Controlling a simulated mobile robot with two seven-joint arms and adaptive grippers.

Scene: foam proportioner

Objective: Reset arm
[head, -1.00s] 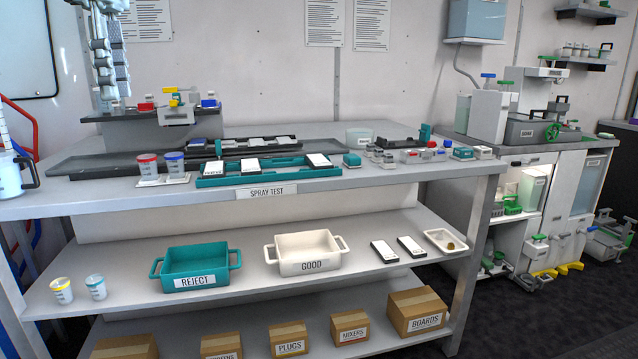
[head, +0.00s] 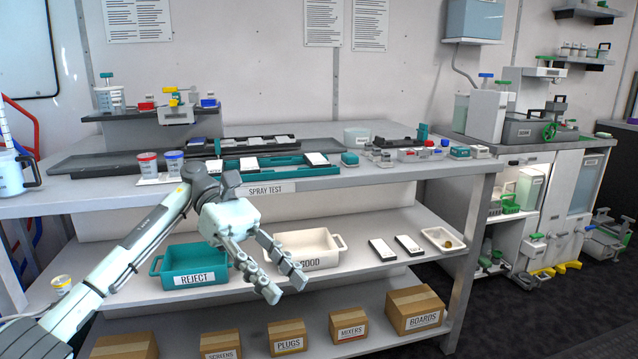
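My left gripper (head: 283,287) is in the head view, in front of the middle shelf and over the gap between the teal REJECT bin (head: 188,269) and the white GOOD bin (head: 326,243). Its two fingers are spread apart with nothing between them, pointing down and to the right. My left arm (head: 135,245) reaches in from the lower left and hides part of both bins and the bench front. My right gripper is not in view.
The bench top holds a teal tray (head: 237,173) with white-topped pieces, red and blue cups (head: 148,163), and small coloured parts. Two white-topped boards (head: 382,250) and a small white tray (head: 443,240) lie right on the middle shelf. Labelled cardboard boxes (head: 415,310) stand below.

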